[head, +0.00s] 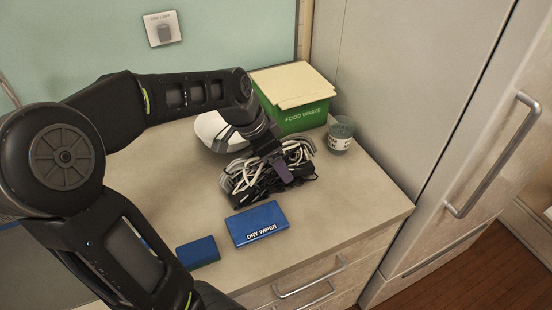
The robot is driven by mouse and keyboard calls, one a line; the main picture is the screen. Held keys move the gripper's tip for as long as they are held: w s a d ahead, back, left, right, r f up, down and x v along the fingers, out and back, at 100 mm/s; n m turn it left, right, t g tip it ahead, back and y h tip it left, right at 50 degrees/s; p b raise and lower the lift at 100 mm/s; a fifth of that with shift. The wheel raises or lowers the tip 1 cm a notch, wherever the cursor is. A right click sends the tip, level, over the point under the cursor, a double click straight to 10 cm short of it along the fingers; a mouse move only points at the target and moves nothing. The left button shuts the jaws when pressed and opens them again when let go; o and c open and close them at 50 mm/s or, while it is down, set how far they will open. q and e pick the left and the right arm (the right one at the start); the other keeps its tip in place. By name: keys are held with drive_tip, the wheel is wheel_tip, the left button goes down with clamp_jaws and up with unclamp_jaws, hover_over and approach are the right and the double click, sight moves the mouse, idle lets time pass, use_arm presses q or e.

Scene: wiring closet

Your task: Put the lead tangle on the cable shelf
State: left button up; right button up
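The lead tangle (301,158), a heap of white, grey and black cables, lies on the counter near its middle. My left gripper (279,172) reaches in from the left and points down at the tangle, with its fingers over or among the cables. One dark purplish finger shows against the cables; the other is hidden, so I cannot tell whether the gripper is open or shut on them. My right gripper is out of view. I see no cable shelf that I can make out.
A green food waste box (300,117) with a tan lid and a grey labelled cup (341,135) stand behind the tangle. A white rounded object (212,128) is partly behind my arm. A blue dry wiper box (257,224) and a blue block (198,252) lie in front. The counter's right front is clear.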

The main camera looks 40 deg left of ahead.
use_arm(q)
drive_tip(key=shift+f, duration=0.1)
drive_tip(key=o, duration=2)
drive_tip(key=b+v, duration=0.1)
drive_tip(key=v, duration=1.1)
drive_tip(key=shift+s, duration=0.1)
